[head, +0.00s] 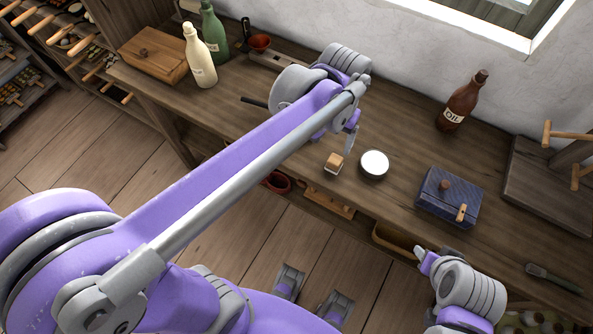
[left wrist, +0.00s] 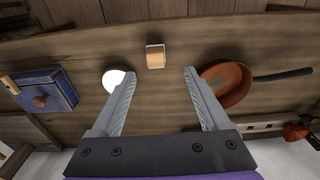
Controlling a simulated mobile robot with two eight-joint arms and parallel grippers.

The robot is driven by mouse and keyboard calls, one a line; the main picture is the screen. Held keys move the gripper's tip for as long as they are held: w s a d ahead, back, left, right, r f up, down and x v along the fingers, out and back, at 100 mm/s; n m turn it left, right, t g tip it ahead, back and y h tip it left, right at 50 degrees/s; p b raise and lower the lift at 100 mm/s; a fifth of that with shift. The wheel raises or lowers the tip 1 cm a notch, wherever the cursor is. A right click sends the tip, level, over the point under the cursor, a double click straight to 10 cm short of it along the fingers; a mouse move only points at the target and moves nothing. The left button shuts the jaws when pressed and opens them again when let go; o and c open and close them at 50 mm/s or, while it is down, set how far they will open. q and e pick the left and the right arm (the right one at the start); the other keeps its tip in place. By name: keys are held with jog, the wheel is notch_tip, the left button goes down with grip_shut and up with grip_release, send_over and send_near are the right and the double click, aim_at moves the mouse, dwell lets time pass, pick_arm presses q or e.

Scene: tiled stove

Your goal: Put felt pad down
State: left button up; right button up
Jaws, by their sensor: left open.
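The felt pad (head: 334,163), a small tan wooden block with a pale base, rests on the workbench (head: 410,180) near its front edge. It also shows in the left wrist view (left wrist: 155,57), just beyond the fingertips and between their lines. My left gripper (head: 349,145) is open and empty above the bench, behind the pad in the head view. Its spread fingers show in the left wrist view (left wrist: 160,72), apart from the pad. Part of my right arm's end (head: 428,262) shows at the lower right; its jaws are not clear.
A round white-topped dish (head: 374,163) stands right of the pad. A brown pan (left wrist: 228,82) lies on the other side. A blue box (head: 449,197), an oil bottle (head: 462,102), a wooden box (head: 153,55) and two bottles stand farther off. Bare bench surrounds the pad.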

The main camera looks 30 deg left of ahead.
pick_arm(q)
jog(key=s+a+f+t, duration=0.2)
jog(key=s+f, duration=0.1)
jog(key=s, duration=0.3)
jog(key=s+a+f+t, duration=0.2)
jog(key=s+a+f, duration=0.1)
jog(key=s, duration=0.4)
jog(key=shift+a, duration=0.25)
jog(key=r+p, duration=0.2)
jog(key=r, duration=0.1)
jog(key=shift+w+t, duration=0.3)
jog(key=shift+w, duration=0.1)
